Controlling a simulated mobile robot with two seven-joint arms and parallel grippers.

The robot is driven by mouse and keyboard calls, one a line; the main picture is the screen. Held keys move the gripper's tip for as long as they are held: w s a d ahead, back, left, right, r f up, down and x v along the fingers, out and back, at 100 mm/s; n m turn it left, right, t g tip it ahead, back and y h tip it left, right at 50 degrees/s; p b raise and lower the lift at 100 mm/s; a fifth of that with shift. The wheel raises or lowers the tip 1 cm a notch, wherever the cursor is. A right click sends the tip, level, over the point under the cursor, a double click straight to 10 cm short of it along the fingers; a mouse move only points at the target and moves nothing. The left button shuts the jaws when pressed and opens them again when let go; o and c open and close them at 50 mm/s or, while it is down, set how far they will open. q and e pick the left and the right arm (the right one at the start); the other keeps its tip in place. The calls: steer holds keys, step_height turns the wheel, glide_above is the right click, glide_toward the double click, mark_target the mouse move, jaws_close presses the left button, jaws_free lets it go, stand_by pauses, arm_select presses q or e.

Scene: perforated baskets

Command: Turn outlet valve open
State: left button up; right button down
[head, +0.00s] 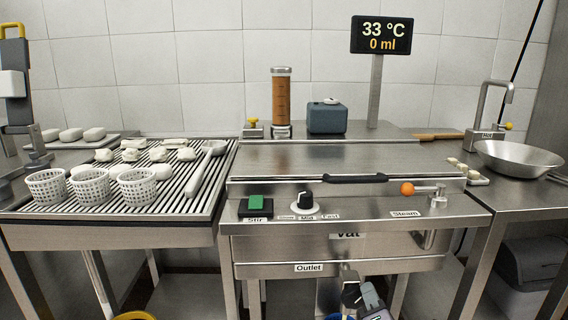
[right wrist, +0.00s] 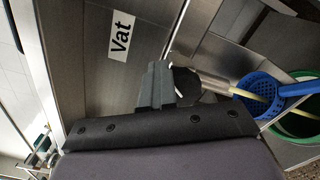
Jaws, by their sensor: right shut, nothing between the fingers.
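The outlet label (head: 309,267) is on the front of the steel vat stand, below the vat (head: 290,245). My right gripper (head: 350,292) is low in front of the vat, right of and below that label. In the right wrist view my right gripper (right wrist: 155,88) is shut and empty. Its fingers are close beside a dark part on a short steel pipe (right wrist: 214,84), apparently the outlet. I cannot tell whether they touch it. The valve handle is not clearly seen, and its position cannot be told. My left gripper is not in view.
A blue perforated strainer (right wrist: 250,92) and a green bucket (right wrist: 305,126) are near the pipe. A yellow rim (head: 135,316) shows low on the left. White baskets (head: 137,188) stand on the slatted drain table (head: 180,200). An orange-knobbed steam lever (head: 408,189) is on the vat's front.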

steer(key=shift+s+a+f, duration=0.2)
steer(key=shift+f, duration=0.2)
steer(key=s, duration=0.2)
steer(key=s+p, duration=0.1)
steer(key=s, duration=0.1)
steer(key=s+d+r+p, duration=0.1)
steer(key=shift+s, duration=0.4)
